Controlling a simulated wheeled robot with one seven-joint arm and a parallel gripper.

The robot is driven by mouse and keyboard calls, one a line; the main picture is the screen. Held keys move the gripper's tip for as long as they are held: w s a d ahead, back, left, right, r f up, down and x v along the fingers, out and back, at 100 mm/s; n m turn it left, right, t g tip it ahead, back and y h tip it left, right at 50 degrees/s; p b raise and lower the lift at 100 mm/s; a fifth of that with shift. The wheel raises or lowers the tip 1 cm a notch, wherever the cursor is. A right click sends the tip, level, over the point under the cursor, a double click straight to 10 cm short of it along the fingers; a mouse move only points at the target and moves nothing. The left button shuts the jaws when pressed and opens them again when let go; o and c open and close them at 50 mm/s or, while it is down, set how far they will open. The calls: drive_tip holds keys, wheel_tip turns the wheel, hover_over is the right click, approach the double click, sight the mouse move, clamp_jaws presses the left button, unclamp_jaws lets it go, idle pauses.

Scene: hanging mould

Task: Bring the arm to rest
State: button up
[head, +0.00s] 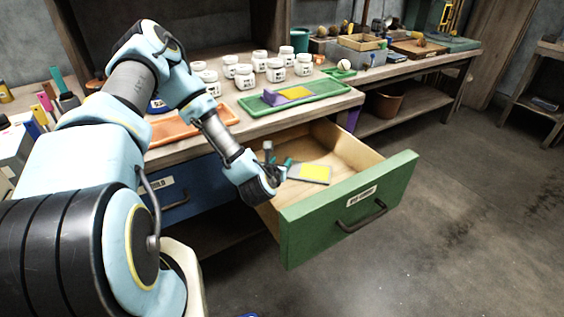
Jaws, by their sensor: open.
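My arm reaches in from the left, bends over the workbench (225,118) and comes down at the open green drawer (345,215). My gripper (277,162) is at the drawer's left part, over its inside, with open jaws. It is small and partly hidden by my wrist. I see nothing held in it. A grey flat piece with a yellow patch (314,173) lies in the drawer just right of the gripper. Whether the fingers touch it I cannot tell.
A blue drawer (178,200) is shut at the left. On the bench are an orange tray (175,130), a green tray (310,95) with purple and yellow pieces, and several white jars (275,70). The floor (480,200) right of the drawer is clear.

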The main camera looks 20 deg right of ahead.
drive_tip(key=shift+r, duration=0.1)
idle(0.3)
drive_tip(key=s+a+r+m+g+y, duration=0.3)
drive_tip(key=a+r+m, duration=0.6)
drive_tip(key=a+m, duration=0.4)
drive_tip(key=s+a+r+m+g+y, duration=0.35)
drive_tip(key=a+r+m, duration=0.55)
drive_tip(key=m, duration=0.6)
drive_tip(key=s+a+r+m+g+p, duration=0.2)
drive_tip(key=s+a+r+g+p, duration=0.1)
drive_tip(key=s+a+r, duration=0.3)
drive_tip(key=a+r+p, duration=0.1)
drive_tip(key=a+r, duration=0.1)
drive_tip(key=shift+s+a+y, duration=0.25)
drive_tip(key=shift+a+y, duration=0.05)
drive_tip(key=shift+y, duration=0.05)
